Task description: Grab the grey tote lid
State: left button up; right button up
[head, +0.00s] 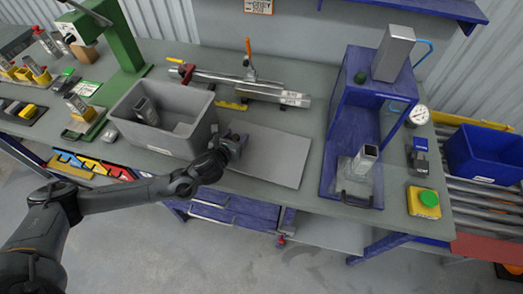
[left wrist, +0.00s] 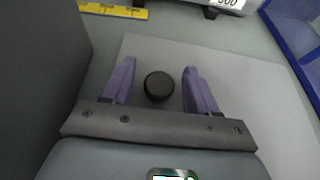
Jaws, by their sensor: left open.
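The grey tote lid (head: 268,158) lies flat on the table, just right of the open grey tote (head: 140,128). In the left wrist view the lid (left wrist: 255,85) fills much of the right side. A round dark knob (left wrist: 159,86) shows between my purple fingers, seen from above; it appears to stand on the lid. My left gripper (head: 237,143) is over the lid's left part, close to the tote's right wall. In the left wrist view my left gripper (left wrist: 158,68) is open, one finger on each side of the knob. I cannot tell whether the fingers touch it. My right gripper is not in view.
The tote's wall (left wrist: 40,60) stands close on the left. A yellow ruler (left wrist: 115,11) and a metal clamp tool (head: 240,83) lie behind the lid. A blue press stand (head: 345,110) rises to the right. The table's front edge is near.

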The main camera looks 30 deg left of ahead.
pick_arm(q)
grip_shut()
dwell(0.3)
jog(key=shift+r, duration=0.1)
